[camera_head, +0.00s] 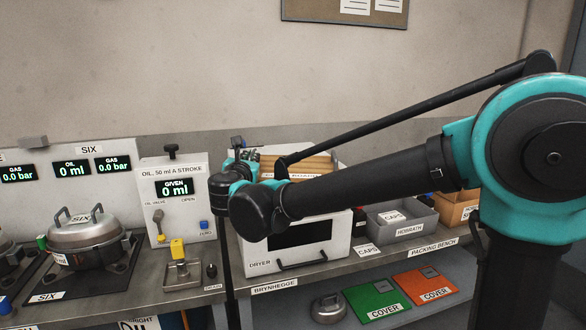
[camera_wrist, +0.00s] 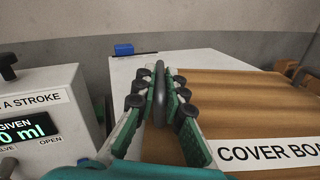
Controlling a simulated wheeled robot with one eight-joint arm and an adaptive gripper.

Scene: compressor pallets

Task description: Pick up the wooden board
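The wooden board (camera_wrist: 240,100) is a brown, wood-grained panel on a white-edged surface, with a label reading "COVER BOA..." at its near edge. In the head view, brown boards (camera_head: 315,163) lie on top of the white dryer, partly behind my arm. My gripper (camera_wrist: 162,78) is at the left end of the board, its fingers apart. A dark upright loop (camera_wrist: 160,95) stands between the fingers; I cannot tell what it belongs to or whether they touch it. The head view shows my gripper (camera_head: 246,154) small and partly hidden.
The dryer (camera_head: 250,252) stands on the bench, left of a grey bin (camera_head: 400,218). The oil unit (camera_head: 185,165) is close on the left, a compressor (camera_head: 85,235) further left. A blue block (camera_wrist: 124,49) lies beyond my fingers. Green (camera_head: 375,299) and orange (camera_head: 424,284) covers lie below.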

